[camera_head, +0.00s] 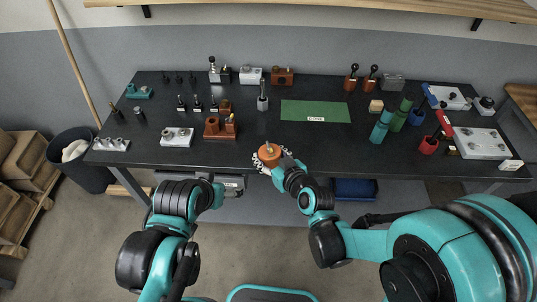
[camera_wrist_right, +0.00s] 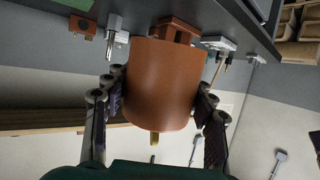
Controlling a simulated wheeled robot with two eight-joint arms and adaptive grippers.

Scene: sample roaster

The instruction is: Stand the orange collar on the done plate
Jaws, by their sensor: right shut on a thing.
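The orange collar (camera_head: 269,153) is a short, wide cylinder at the front edge of the dark table. My right gripper (camera_head: 281,166) is shut on it. In the right wrist view the collar (camera_wrist_right: 163,85) sits between the two fingers of the right gripper (camera_wrist_right: 155,95), and a small brass-coloured stub shows at its lower end. The green plate (camera_head: 315,108) lies flat and empty behind and to the right of the collar; its small white label is hard to read. My left gripper (camera_head: 217,186) is by the table's front edge, away from the collar; its fingers do not show clearly.
A brown block fixture (camera_head: 220,127) stands left of the collar. A grey upright tool (camera_head: 262,98) stands left of the plate. Teal and green cylinders (camera_head: 380,127) and a red cup (camera_head: 429,145) stand to the right. The table between collar and plate looks clear.

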